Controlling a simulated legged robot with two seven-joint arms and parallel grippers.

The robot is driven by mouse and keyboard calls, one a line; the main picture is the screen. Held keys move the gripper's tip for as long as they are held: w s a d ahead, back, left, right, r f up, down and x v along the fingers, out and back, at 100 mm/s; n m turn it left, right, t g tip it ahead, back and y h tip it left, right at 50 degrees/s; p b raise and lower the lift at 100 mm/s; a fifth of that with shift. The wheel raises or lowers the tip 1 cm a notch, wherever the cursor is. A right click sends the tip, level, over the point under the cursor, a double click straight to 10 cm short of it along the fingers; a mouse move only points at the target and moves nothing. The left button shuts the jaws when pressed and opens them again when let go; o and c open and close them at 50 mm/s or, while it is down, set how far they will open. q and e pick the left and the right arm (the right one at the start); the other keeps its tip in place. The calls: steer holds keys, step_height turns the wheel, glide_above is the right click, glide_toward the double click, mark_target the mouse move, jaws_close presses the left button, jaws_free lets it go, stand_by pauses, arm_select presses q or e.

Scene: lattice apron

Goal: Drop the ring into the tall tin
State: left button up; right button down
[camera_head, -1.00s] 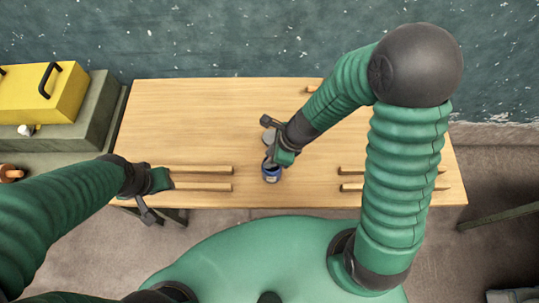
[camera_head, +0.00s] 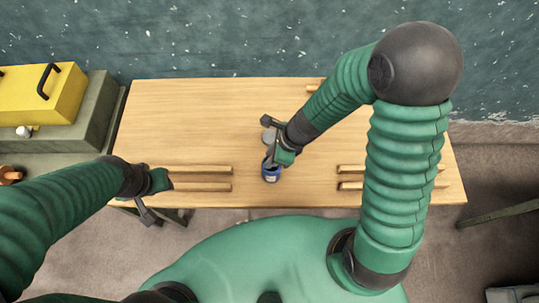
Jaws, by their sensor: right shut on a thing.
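A small blue tin (camera_head: 271,175) stands near the front middle of the table. My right gripper (camera_head: 271,163) reaches down from the upper right and is right at the tin's top, covering part of its rim. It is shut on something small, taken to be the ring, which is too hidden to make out. I cannot tell whether it is over or inside the tin's mouth. My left gripper (camera_head: 166,183) is at the table's front left, by the ends of two wooden strips. Its fingers are too small to read.
Wooden strips (camera_head: 203,169) lie at front left and more (camera_head: 352,168) at front right. A yellow box (camera_head: 40,93) stands off to the left. The table's (camera_head: 190,115) back left is clear.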

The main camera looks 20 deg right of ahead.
steer(key=shift+a, duration=0.1)
steer(key=c, duration=1.1)
jaws_free()
steer(key=shift+o, duration=0.2)
steer(key=shift+r, duration=0.1)
steer(key=p+v, duration=0.6)
steer(key=v, duration=1)
steer(key=d+f+n+h+b, duration=0.1)
steer(key=n, duration=0.6)
steer(key=s+d+f+n+h+b, duration=0.1)
steer(key=n, duration=0.7)
steer(key=d+f+n+h+b, duration=0.1)
steer(key=f+n+h, duration=0.1)
steer(key=n, duration=0.6)
steer(key=shift+s+d+f+t+b, duration=0.1)
steer(key=shift+s+d+t+b, duration=0.1)
steer(key=shift+s+t+b, duration=0.15)
